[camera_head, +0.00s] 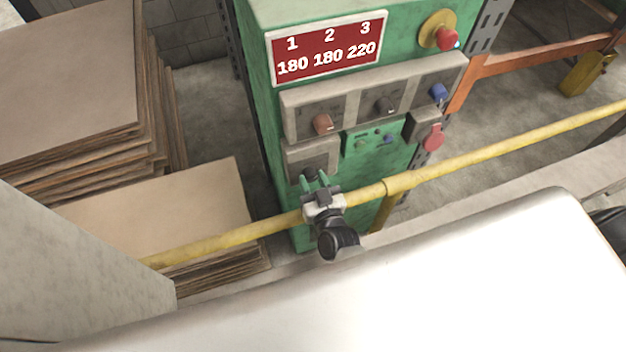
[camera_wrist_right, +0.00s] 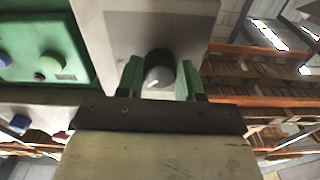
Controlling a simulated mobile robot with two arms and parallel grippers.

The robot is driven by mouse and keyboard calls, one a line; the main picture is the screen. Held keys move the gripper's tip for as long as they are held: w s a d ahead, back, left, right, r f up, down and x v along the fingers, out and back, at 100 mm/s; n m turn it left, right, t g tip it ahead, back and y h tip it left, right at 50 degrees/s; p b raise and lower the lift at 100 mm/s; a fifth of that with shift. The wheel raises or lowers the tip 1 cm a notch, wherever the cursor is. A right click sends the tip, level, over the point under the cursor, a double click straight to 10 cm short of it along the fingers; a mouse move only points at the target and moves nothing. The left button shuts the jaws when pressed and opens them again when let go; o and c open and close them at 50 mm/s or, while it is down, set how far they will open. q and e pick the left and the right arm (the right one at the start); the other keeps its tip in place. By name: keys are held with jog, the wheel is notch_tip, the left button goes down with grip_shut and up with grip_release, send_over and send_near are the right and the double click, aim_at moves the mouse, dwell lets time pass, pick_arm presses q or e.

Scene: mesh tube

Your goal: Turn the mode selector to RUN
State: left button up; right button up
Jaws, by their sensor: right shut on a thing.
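A dark round knob, which seems to be the mode selector (camera_wrist_right: 158,66), sits on a grey plate (camera_head: 309,155) at the lower left of the green control cabinet (camera_head: 262,110). My right gripper (camera_head: 316,181) reaches over the yellow rail to this plate. In the right wrist view its two green fingers (camera_wrist_right: 160,80) stand on either side of the knob, shut on it. A small white mark shows on the knob near the finger base. No RUN label can be read. In the head view the fingers mostly hide the knob. My left gripper is not in view.
A yellow rail (camera_head: 450,165) crosses in front of the cabinet, under my right wrist. Other knobs, brown (camera_head: 322,123), black (camera_head: 386,105) and blue (camera_head: 438,92), sit above. A red knob (camera_head: 433,138) is to the right, a red emergency button (camera_head: 447,38) higher. Stacked sheets (camera_head: 200,205) lie left.

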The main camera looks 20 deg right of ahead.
jog(key=m, duration=0.4)
jog(key=shift+b, duration=0.3)
jog(key=shift+m+b, duration=0.4)
jog(key=shift+m, duration=1.9)
jog(key=shift+r, duration=0.1)
jog(key=o, duration=0.9)
jog(key=s+b, duration=0.2)
jog(key=s, duration=0.8)
jog(key=shift+s+d, duration=0.15)
jog(key=shift+s, duration=0.25)
jog(key=shift+s, duration=0.1)
